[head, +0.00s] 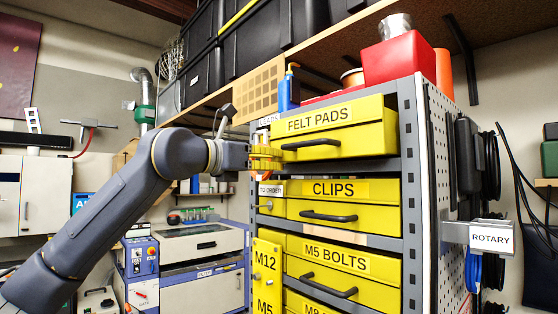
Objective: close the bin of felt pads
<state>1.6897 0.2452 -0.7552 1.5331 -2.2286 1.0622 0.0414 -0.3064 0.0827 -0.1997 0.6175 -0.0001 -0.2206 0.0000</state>
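The yellow bin labelled FELT PADS (350,140) is in the top row of the grey rack in the head view. Its front appears to stand out from the rack, though how far is hard to tell. Its black handle (311,144) runs across the lower left of the front. My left gripper (268,157) is at the left edge of this bin, close to the left end of the handle. Its fingers overlap yellow surfaces, so their opening and any contact are unclear. My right gripper is not in view.
The yellow CLIPS bin (343,200) and M5 BOLTS bin (342,268) sit below in the rack (410,190). A blue bottle (289,90) and red box (399,58) are above. A ROTARY sign (490,237) juts out at the right.

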